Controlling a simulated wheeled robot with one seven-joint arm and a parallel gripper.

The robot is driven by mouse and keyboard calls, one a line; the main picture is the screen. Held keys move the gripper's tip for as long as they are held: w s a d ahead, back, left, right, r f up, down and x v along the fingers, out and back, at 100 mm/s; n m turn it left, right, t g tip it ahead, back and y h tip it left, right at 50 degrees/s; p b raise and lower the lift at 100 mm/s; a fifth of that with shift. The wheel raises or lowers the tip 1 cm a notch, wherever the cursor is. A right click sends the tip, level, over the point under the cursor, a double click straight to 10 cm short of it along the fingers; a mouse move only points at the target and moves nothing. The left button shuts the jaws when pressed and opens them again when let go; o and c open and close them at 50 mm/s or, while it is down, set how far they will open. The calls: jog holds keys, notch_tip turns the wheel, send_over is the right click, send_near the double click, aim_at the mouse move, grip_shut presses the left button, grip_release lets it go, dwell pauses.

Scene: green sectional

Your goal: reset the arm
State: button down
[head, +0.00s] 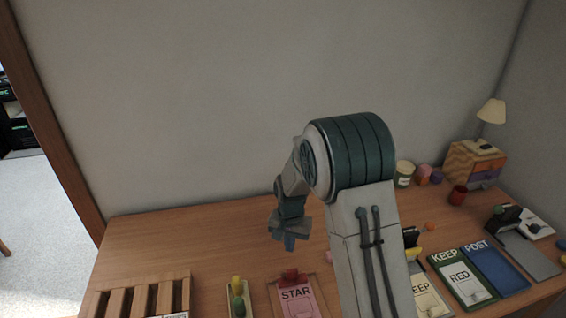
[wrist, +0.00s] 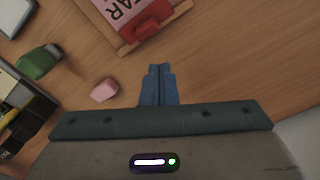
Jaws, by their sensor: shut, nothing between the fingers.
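My gripper (head: 289,243) hangs above the wooden desk (head: 150,235), in the middle of the head view, at the end of my bent arm. In the wrist view my gripper's blue fingers (wrist: 160,72) are together with nothing between them. Beneath them lies bare wood. The pink STAR card (head: 298,300) with a red clip-like piece (head: 290,277) is in front of the gripper in the head view. The card also shows at the top of the wrist view (wrist: 118,10). My arm hides part of the desk's middle.
A slatted wooden rack (head: 140,299) and a small tray with a green and yellow item (head: 238,298) are at front left. The back left desk is clear.

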jog(key=s+d+r+n+t, duration=0.1)
jog(key=s+d+r, duration=0.2)
jog(key=s+r, duration=0.35)
jog(key=s+d+r+n+t, duration=0.1)
jog(key=s+d+r, duration=0.25)
jog(key=r, duration=0.55)
jog(key=s+d+r+n, duration=0.1)
jog(key=s+d+r, duration=0.1)
jog(key=s, duration=0.5)
jog(key=s+d+r+n+t, duration=0.1)
jog(key=s+d+r, duration=0.1)
jog(key=s, duration=0.5)
jog(key=shift+s+d+r, duration=0.25)
jog(key=shift+s+r, duration=0.1)
jog(key=shift+r, duration=0.05)
